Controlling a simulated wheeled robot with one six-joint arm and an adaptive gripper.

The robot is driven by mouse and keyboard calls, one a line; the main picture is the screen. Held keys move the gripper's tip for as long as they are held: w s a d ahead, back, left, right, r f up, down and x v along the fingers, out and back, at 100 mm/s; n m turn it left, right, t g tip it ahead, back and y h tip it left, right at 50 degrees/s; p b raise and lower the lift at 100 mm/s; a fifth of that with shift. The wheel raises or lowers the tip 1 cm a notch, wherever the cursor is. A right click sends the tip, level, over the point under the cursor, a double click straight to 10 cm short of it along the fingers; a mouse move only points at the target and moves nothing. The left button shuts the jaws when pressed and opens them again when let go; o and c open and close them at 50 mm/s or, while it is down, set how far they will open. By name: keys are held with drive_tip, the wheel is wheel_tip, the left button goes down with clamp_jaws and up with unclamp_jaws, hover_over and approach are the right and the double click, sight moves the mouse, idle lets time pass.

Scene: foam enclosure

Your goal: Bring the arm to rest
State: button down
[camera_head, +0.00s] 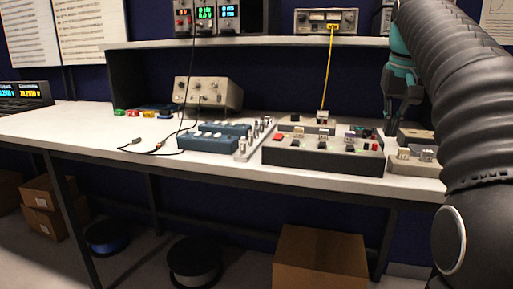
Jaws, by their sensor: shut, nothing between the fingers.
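My arm comes down the right side of the view in a thick dark ribbed sleeve. My gripper (393,122) hangs below a teal wrist part, over the right end of the workbench (60,126). It points down and is shut and empty. It is partly in shadow, and its fingertips are hard to make out. It appears just behind and right of the dark control box (315,158).
A yellow cable (328,72) hangs from a shelf instrument (326,20) to the bench. A beige instrument (207,93), blue blocks (212,136) and black leads (160,148) lie further left. A grey box (415,163) sits near my arm. The left bench top is mostly clear.

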drive_tip(key=s+a+f+n+t, duration=0.1)
drive_tip(key=s+a+f, duration=0.3)
drive_tip(key=s+f, duration=0.4)
drive_tip(key=s+a+f+n, duration=0.1)
drive_tip(key=s+a+f, duration=0.3)
drive_tip(key=s+f, duration=0.3)
drive_tip(key=s+a+f+n+t, duration=0.1)
drive_tip(key=s+a+f, duration=0.3)
drive_tip(key=s+f, duration=0.4)
wheel_tip(320, 180, down, 5)
drive_tip(key=shift+s+a+f+t+y, duration=0.2)
drive_tip(key=shift+s+a+t+y, duration=0.1)
drive_tip(key=shift+s+y, duration=0.1)
